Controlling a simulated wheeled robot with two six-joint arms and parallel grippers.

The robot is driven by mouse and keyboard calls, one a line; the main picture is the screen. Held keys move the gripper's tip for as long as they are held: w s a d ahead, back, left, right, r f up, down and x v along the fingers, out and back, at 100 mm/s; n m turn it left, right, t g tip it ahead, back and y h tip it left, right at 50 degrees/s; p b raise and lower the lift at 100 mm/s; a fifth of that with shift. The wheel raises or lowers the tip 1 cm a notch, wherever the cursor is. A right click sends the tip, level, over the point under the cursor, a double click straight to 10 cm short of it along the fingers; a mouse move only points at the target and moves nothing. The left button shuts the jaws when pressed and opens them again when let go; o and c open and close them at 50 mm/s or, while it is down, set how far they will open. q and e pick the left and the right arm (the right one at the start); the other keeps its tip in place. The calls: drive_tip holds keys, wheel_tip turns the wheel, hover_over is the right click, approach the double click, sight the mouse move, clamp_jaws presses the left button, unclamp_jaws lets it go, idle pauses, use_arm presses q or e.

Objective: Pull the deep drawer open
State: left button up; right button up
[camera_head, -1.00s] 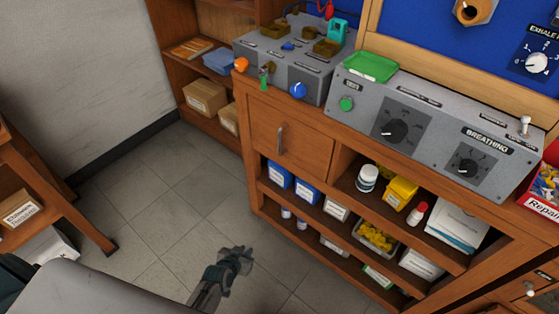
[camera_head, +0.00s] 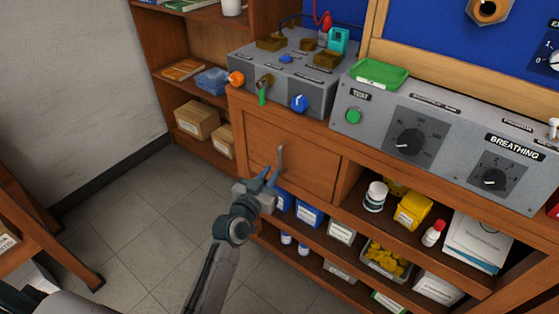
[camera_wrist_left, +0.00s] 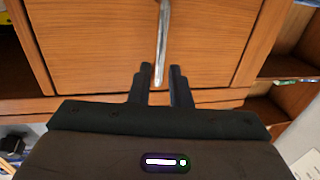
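The deep drawer (camera_head: 313,172) is a wooden front at the left end of the bench, under the grey panels, and it looks shut. Its metal handle (camera_head: 281,157) is a thin upright bar. My left gripper (camera_head: 269,174) is at the lower part of the handle. In the left wrist view the gripper (camera_wrist_left: 160,70) has its two fingers apart, and the lower end of the handle (camera_wrist_left: 162,40) is between them. The drawer front (camera_wrist_left: 90,45) lies just beyond. I cannot tell whether a finger touches the bar. My right gripper is not in view.
Open shelves below and right of the drawer hold blue boxes (camera_head: 308,213), a white jar (camera_head: 375,196) and a yellow box (camera_head: 412,211). Grey control panels (camera_head: 433,138) stand on top. Cardboard boxes (camera_head: 197,119) sit on the left shelf. The floor (camera_head: 140,235) in front is clear.

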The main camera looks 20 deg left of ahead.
sight(279, 162)
use_arm(q)
drive_tip(key=w, duration=0.4)
drive_tip(key=w+d, duration=0.1)
drive_tip(key=w, duration=0.1)
drive_tip(key=shift+w, duration=0.15)
drive_tip(key=shift+c, duration=0.3)
clamp_jaws()
